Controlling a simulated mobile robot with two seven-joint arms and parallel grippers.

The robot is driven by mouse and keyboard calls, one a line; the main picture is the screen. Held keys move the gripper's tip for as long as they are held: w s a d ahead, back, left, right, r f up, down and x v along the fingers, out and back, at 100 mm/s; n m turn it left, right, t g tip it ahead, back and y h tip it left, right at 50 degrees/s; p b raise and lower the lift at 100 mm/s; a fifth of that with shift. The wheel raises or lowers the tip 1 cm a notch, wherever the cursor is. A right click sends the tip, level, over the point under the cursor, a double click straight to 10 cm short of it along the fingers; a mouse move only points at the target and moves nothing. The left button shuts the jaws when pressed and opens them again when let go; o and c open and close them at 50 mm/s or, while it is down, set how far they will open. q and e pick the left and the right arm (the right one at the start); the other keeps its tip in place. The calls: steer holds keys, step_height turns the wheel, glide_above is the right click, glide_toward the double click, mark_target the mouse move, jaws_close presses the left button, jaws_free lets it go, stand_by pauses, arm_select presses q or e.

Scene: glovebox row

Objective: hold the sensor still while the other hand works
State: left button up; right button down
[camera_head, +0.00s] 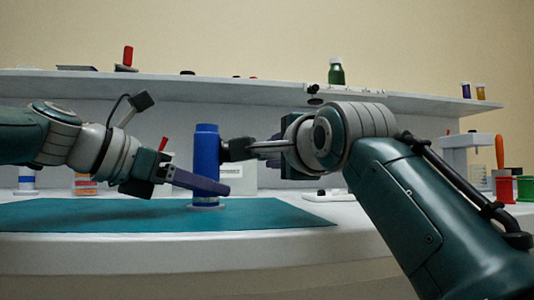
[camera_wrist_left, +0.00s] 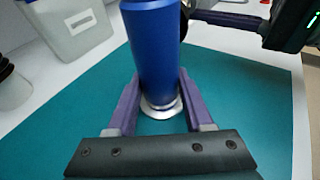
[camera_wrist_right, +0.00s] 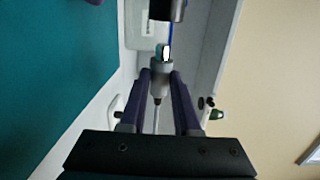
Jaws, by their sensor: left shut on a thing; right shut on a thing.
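The sensor, a blue upright cylinder (camera_head: 206,150), stands on a pale round base on the teal mat (camera_head: 80,215). In the left wrist view the sensor (camera_wrist_left: 153,50) rises between the purple fingers of my left gripper (camera_head: 222,188), which is shut on its lower part. A dark stub (camera_head: 237,149) sticks out of the sensor's upper right side. My right gripper (camera_wrist_right: 160,80) is shut on a grey plug (camera_wrist_right: 161,68) with a thin cable trailing back. The plug's bright tip points at the dark stub, with a gap showing between them in the right wrist view.
A pale bin (camera_wrist_left: 72,25) with a label stands behind the mat. A shelf (camera_head: 420,98) with a green bottle (camera_head: 336,72) runs along the back. Red and green spools (camera_head: 505,189) stand at the right. The mat's front is clear.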

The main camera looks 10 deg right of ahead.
steer(key=shift+s+a, duration=0.1)
steer(key=shift+a, duration=0.5)
steer(key=shift+a, duration=0.25)
stand_by(1.3)
steer(key=shift+a, duration=0.35)
steer(key=shift+s+a, duration=0.2)
steer(key=shift+a, duration=0.85)
steer(key=c, duration=0.6)
jaws_free()
steer(key=shift+o, duration=0.2)
